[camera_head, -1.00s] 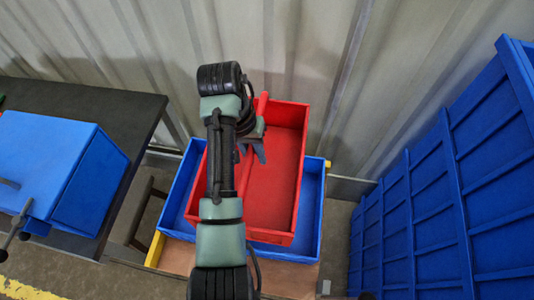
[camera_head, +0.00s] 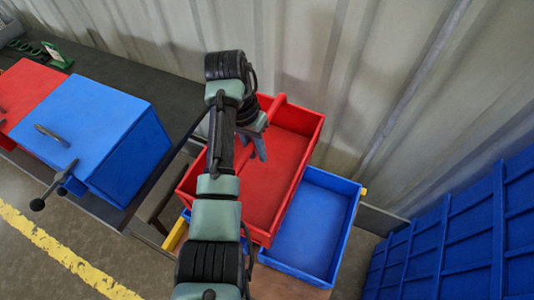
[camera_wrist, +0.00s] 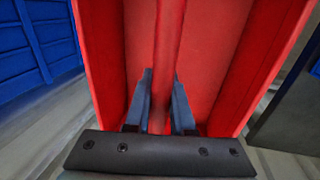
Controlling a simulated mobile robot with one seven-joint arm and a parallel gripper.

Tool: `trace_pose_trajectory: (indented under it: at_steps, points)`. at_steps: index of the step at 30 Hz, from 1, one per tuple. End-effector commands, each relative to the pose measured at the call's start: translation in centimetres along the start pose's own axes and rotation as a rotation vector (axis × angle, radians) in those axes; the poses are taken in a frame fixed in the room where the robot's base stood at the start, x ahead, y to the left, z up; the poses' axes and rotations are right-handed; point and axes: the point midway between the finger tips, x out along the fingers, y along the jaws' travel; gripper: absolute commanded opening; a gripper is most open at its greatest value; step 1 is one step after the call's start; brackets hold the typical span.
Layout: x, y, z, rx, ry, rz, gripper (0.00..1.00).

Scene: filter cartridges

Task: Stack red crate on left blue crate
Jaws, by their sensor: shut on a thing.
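The red crate (camera_head: 272,175) is open-topped with a bar across its middle. My gripper (camera_head: 258,147) is shut on that bar; in the wrist view my gripper (camera_wrist: 161,100) has a finger on each side of it. The red crate is over the left part of a shallow blue crate (camera_head: 312,225), whose right part shows bare and empty. A bit of blue also shows left of the red crate; my arm and the red crate hide the rest. I cannot tell whether it is a second blue crate, or whether red touches blue.
A dark bench (camera_head: 180,97) at left holds a blue box (camera_head: 92,125) with handles and a red box (camera_head: 30,88). A large ribbed blue container (camera_head: 470,225) stands at right. A corrugated wall (camera_head: 400,80) closes the back. A yellow floor line runs at lower left.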

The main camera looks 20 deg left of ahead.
Motion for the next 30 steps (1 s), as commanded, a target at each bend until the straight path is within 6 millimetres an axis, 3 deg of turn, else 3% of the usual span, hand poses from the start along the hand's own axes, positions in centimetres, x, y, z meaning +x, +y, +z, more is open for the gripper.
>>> trace_pose_trajectory:
  at_steps: [21, 30]
  points:
    - [-1.3, -6.7, -0.1, 0.01, 0.002, -0.002, 0.0]
    - [-1.6, -7.3, 0.0, 0.014, 0.001, -0.002, 0.0]
